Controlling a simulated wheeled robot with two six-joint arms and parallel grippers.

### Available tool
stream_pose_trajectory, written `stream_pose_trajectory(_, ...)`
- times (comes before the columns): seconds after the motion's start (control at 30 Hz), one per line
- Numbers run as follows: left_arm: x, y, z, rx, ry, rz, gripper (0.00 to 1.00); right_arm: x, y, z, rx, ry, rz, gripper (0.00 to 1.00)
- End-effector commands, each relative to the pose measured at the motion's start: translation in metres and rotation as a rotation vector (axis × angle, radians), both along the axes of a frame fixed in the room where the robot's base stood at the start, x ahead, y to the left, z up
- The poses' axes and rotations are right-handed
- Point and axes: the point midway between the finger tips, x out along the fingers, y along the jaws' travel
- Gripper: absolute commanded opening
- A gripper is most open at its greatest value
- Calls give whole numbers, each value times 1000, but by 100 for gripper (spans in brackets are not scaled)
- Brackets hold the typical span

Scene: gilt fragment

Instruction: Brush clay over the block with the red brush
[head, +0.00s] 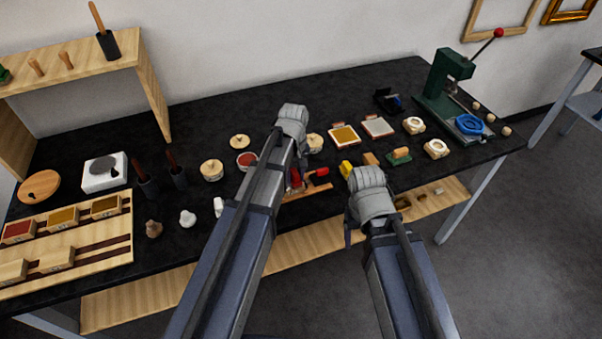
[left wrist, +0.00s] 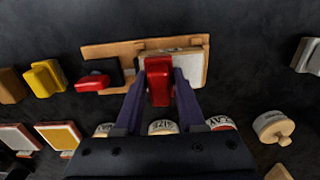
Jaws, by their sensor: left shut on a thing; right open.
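My left gripper (left wrist: 159,80) is shut on the red brush (left wrist: 159,92), whose red body stands between the fingers in the left wrist view. The brush is in front of a pale block (left wrist: 187,67) in a wooden holder (left wrist: 100,49); whether its bristles touch the block is hidden. The holder's wooden edge also shows in the head view (head: 309,192), where my left arm covers much of the block and brush. My right gripper (head: 349,229) is open at the table's front edge, right of the holder, with its fingers mostly hidden.
A red-handled dark piece (left wrist: 92,83) sits at the holder's side. Yellow blocks (left wrist: 45,78), round lidded pots (head: 211,170) and framed pads (head: 344,136) lie around. A green press (head: 446,82) stands at the right. Racks of small trays fill the left.

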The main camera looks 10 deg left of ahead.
Motion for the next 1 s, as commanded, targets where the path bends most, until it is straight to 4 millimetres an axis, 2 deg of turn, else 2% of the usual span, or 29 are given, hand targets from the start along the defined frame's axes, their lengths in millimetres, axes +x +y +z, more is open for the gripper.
stream_pose_trajectory(0.27, -2, 3, 0, -1, -1, 0, 0, 0, 0, 0, 0, 0, 0, 72)
stream_pose_trajectory(0.63, -17, 26, -3, 0, 0, 0, 0, 0, 0, -3, 0, 0, 0, 72)
stream_pose_trajectory(1.0, -22, 33, -3, 2, 1, 1, 0, 0, 0, -3, 0, 0, 0, 72)
